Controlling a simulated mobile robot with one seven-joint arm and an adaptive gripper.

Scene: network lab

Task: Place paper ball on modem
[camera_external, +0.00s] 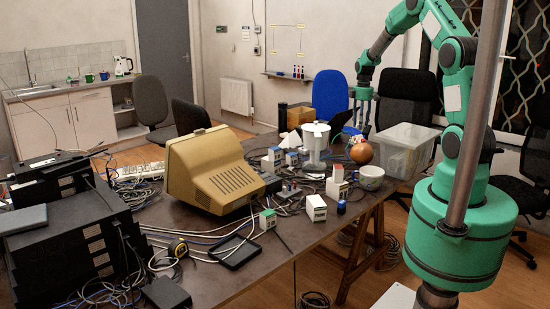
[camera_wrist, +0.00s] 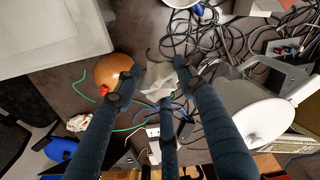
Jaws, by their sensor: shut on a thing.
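My gripper (camera_external: 362,122) hangs above the far right part of the table, fingers pointing down. In the wrist view my gripper (camera_wrist: 157,78) has its dark fingers closed in around a white crumpled paper ball (camera_wrist: 157,90), partly hidden by the fingers. The paper ball is too small to make out in the external view.
An orange ball (camera_external: 361,153) lies near the clear plastic bin (camera_external: 408,133). An old beige monitor (camera_external: 215,170), loose cables and small boxes crowd the table. Stacked black devices (camera_external: 75,250) stand at left.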

